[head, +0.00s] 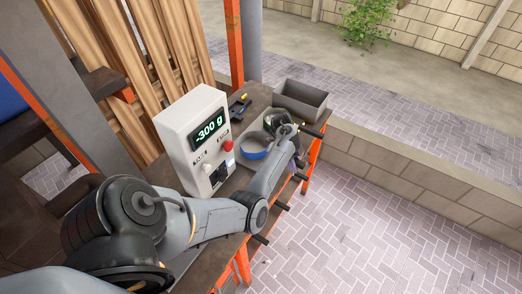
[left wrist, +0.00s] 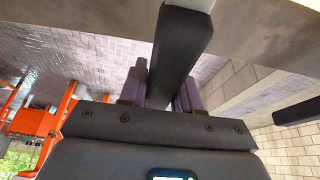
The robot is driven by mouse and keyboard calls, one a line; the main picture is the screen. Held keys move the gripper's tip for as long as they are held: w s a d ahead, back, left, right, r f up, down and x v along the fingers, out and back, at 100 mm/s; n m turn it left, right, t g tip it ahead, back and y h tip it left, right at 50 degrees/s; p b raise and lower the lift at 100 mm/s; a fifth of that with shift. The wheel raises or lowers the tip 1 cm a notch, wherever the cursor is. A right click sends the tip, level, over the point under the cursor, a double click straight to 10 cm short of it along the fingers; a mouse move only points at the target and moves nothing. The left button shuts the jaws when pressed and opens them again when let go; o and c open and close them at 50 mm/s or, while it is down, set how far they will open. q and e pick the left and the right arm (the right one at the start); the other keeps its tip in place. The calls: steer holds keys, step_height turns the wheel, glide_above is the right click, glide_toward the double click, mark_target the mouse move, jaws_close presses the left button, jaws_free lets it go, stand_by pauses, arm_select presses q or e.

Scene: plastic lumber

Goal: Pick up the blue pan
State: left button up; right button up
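The blue pan (head: 254,154) is partly visible in the head view, on the workbench to the right of the scale. Part of it is hidden. My left gripper (head: 297,157) is just right of the pan, at the bench's edge, small and dark in the head view. In the left wrist view, the fingers of my left gripper (left wrist: 164,92) stand on either side of a dark bar (left wrist: 182,45). I cannot tell if they press on it or if it is the pan's handle. No blue shows there. My right gripper is not in view.
A white scale (head: 193,135) reading -300 g stands close beside my left arm. A grey open bin (head: 301,98) sits at the bench's far end. Several dark bars (head: 281,206) stick out from the bench's front edge. Paved floor (head: 355,215) is free at right.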

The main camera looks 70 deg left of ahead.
arm_select(q)
jaws_close()
steer(key=shift+r, duration=0.15)
